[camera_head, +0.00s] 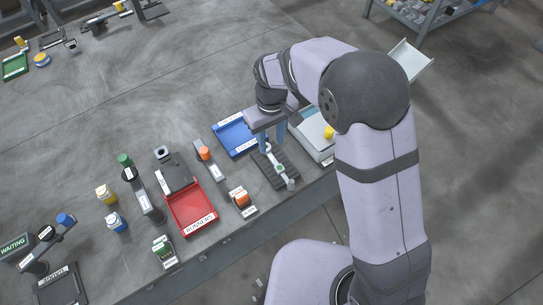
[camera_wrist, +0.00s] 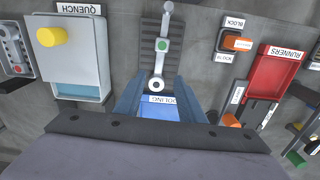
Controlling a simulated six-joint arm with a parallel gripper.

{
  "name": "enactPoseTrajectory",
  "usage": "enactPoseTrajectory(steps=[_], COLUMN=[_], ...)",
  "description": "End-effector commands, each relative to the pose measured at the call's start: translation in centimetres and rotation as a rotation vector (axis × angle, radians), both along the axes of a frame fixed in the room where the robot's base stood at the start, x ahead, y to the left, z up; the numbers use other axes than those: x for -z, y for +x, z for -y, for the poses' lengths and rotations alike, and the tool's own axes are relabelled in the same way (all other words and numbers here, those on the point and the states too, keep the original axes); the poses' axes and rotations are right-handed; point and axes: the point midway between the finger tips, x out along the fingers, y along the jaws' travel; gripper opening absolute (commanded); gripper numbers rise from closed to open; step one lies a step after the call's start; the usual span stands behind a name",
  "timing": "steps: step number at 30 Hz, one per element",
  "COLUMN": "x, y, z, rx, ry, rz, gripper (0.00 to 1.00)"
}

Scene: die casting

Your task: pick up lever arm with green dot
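The lever arm with a green dot (camera_head: 279,167) is a slim silver-grey part lying on a black ribbed pad (camera_head: 264,169). In the wrist view, the lever arm (camera_wrist: 159,62) runs upright in the picture, with the green dot near its middle and a dark-centred ring at its lower end. My gripper (camera_head: 270,144) points down over the far end of the pad. In the wrist view, my gripper's (camera_wrist: 158,98) two blue fingers stand wide apart, one on each side of the ring end, with nothing held. Their exact height above the pad is unclear.
The blue cooling tray (camera_head: 234,139) lies just left of the pad, partly under my gripper in the wrist view. The quench box (camera_head: 312,135) with a yellow knob stands close on the right. A red runners tray (camera_head: 191,208) and an orange-topped block switch (camera_head: 241,199) stand left.

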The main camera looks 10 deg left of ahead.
Motion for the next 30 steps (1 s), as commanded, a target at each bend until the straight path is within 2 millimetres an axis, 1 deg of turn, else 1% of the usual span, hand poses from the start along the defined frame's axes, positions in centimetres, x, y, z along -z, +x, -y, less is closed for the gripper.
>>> enactPoseTrajectory(steps=[9,14,17,27,30], x=[1.9,2.2,2.6,6.2,6.9], y=[0.0,0.0,0.0,0.2,0.3], z=[0.1,0.1,0.1,0.1,0.1], rx=[0.002,0.002,0.002,0.002,0.002], ry=[-0.001,0.0,-0.002,-0.002,-0.001], rz=[-0.001,0.0,-0.002,-0.004,-0.001], gripper=[0.36,0.36,0.36,0.36,0.36])
